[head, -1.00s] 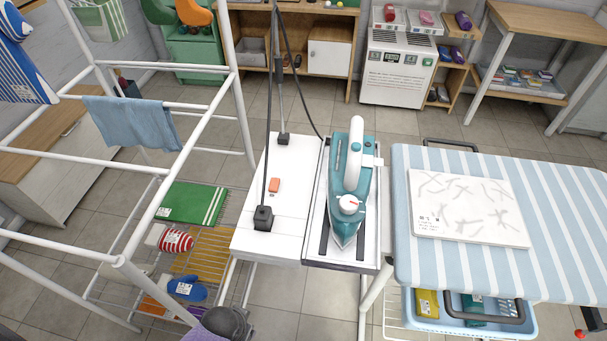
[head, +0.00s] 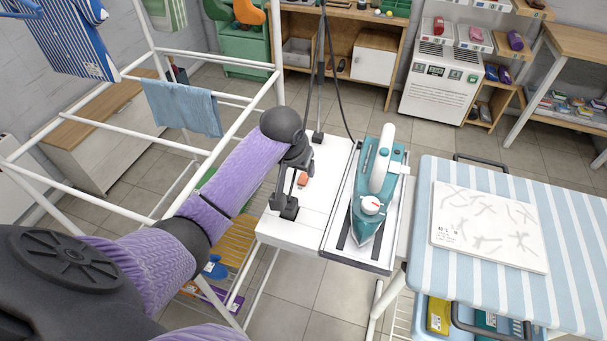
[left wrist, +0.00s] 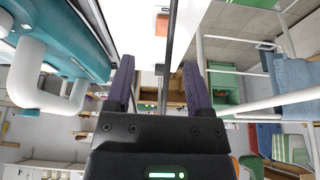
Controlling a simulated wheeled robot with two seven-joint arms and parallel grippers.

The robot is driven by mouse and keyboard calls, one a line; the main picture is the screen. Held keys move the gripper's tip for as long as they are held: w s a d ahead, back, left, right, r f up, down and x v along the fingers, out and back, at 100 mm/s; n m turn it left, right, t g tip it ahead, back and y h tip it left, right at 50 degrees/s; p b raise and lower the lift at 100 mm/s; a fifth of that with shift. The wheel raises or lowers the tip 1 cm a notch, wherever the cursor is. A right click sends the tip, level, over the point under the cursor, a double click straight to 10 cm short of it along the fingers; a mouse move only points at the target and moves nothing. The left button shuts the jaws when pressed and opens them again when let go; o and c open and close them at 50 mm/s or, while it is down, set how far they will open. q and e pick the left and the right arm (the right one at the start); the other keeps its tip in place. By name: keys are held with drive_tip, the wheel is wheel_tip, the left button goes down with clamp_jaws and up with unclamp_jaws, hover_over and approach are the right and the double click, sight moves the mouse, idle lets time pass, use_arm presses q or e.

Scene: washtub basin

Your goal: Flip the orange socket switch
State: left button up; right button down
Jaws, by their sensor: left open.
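The orange socket switch (head: 303,179) sits on the white board (head: 323,206) left of the iron, partly covered by my left gripper in the head view. In the left wrist view the orange switch (left wrist: 162,25) shows beyond the fingertips, roughly in line with the gap between them. My left gripper (head: 300,160) hangs over the board close to the switch. Its two dark fingers (left wrist: 158,63) are apart with nothing gripped. I cannot tell whether they touch the board. My right gripper is in neither view.
A teal iron (head: 364,225) rests just right. A white drying rack (head: 215,155) stands left, and a striped ironing board (head: 433,190) right.

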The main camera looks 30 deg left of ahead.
sight(303, 178)
use_arm(q)
drive_tip(key=b+x, duration=0.1)
drive_tip(key=x, duration=0.2)
drive_tip(key=b+x, duration=0.2)
drive_tip(key=x, duration=0.1)
drive_tip(key=w+a+b+x, duration=0.1)
drive_tip(key=b+x, duration=0.1)
drive_tip(key=x, duration=0.1)
drive_tip(key=shift+w, duration=0.2)
clamp_jaws()
